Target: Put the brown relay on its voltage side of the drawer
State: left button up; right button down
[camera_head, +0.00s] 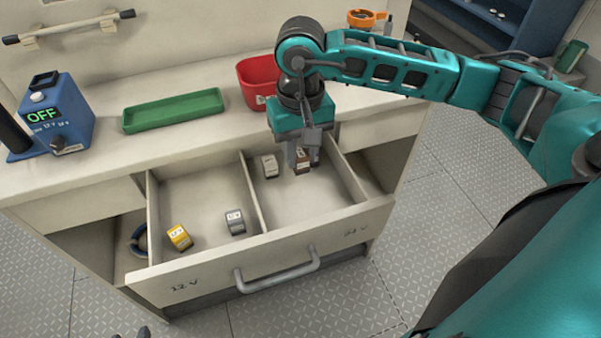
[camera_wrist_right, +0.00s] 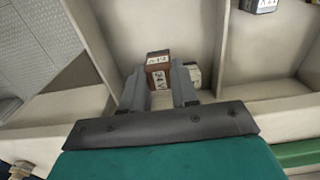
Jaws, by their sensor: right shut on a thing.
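The brown relay (camera_head: 303,167) is between the fingers of my right gripper (camera_head: 303,157), low inside the right compartment of the open drawer (camera_head: 272,240). The right wrist view shows the relay (camera_wrist_right: 158,74) between the fingertips (camera_wrist_right: 160,82), with a pale label that seems to read 24 V. Whether it touches the drawer floor is hard to tell. The drawer front reads 12 V on the left and 24 V on the right, with a divider between. Small dark tips at the bottom edge may be my left gripper (camera_head: 131,334); their state is unclear.
A white relay (camera_head: 270,166) sits beside the brown one in the right compartment. The left compartment holds a yellow relay (camera_head: 179,237) and a grey relay (camera_head: 235,222). On the counter stand a blue tester reading OFF (camera_head: 55,118), a green tray (camera_head: 173,110) and a red bin (camera_head: 257,80).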

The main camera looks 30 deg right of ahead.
aim_at(301, 153)
jog(key=shift+f, duration=3.1)
jog(key=shift+f+b, duration=0.1)
jog(key=shift+b, duration=0.25)
jog(key=shift+f, duration=0.2)
jog(key=c, duration=0.9)
grip_release()
jog(key=shift+r, duration=0.1)
jog(key=shift+o, duration=0.2)
notch_tip(301, 153, up, 12)
jog(key=shift+r+p, duration=0.2)
jog(key=shift+p, duration=0.3)
jog(key=shift+s, duration=0.1)
